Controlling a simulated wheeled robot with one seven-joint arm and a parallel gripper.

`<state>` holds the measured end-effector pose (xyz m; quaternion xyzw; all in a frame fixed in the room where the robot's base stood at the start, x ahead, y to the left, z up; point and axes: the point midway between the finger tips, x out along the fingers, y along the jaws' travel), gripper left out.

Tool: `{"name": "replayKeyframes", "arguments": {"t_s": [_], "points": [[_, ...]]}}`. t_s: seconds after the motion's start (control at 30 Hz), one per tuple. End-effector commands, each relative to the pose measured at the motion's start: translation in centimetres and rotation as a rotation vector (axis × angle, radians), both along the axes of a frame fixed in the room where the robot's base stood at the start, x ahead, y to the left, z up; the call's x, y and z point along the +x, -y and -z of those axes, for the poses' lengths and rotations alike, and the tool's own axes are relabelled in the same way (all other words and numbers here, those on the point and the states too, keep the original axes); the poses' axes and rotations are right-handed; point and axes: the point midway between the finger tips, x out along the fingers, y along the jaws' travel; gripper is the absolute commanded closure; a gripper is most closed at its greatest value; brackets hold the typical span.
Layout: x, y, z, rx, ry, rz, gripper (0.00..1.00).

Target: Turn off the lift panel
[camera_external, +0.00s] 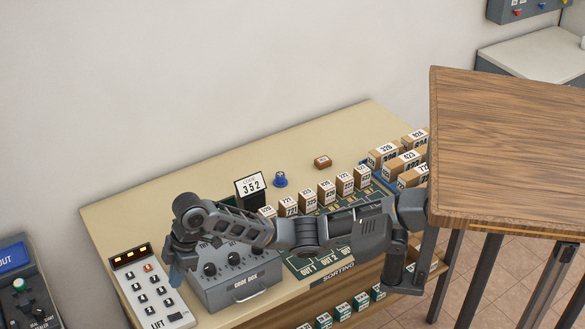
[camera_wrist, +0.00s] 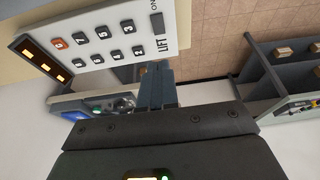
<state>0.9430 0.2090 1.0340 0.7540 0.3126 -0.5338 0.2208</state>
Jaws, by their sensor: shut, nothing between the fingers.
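The lift panel (camera_external: 152,294) is a pale plate at the left end of the table, with a dark display of lit amber lamps, rows of dark numbered buttons, an orange button and the word LIFT. In the wrist view, the lift panel (camera_wrist: 112,12) fills the upper left; a dark rocker switch (camera_wrist: 157,23) sits near LIFT, with ON printed beside it. The amber lamps (camera_wrist: 42,60) are lit there. My gripper (camera_external: 176,279) points down over the panel's right side, fingers shut and empty. In the wrist view its fingertips (camera_wrist: 153,70) appear below the panel's edge; contact cannot be told.
A grey code box (camera_external: 236,290) with dials stands right of the panel, close to my arm. A code sign (camera_external: 251,186), blue knob (camera_external: 280,179) and numbered boxes (camera_external: 345,184) stand further right. Another console (camera_external: 28,295) is at far left; a wooden tabletop (camera_external: 510,150) is at right.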

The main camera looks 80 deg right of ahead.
Motion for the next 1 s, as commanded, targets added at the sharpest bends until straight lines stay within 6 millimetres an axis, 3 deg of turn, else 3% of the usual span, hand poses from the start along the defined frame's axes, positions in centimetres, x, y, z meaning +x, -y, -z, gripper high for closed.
{"name": "replayKeyframes", "arguments": {"t_s": [0.5,0.7,1.0], "points": [[1.9,-1.9,9.2,-0.002,-0.002,0.001,1.0],[2.1,-2.1,10.9,-0.001,0.0,0.001,1.0],[2.2,-2.2,11.3,-0.001,0.001,0.0,1.0]]}}
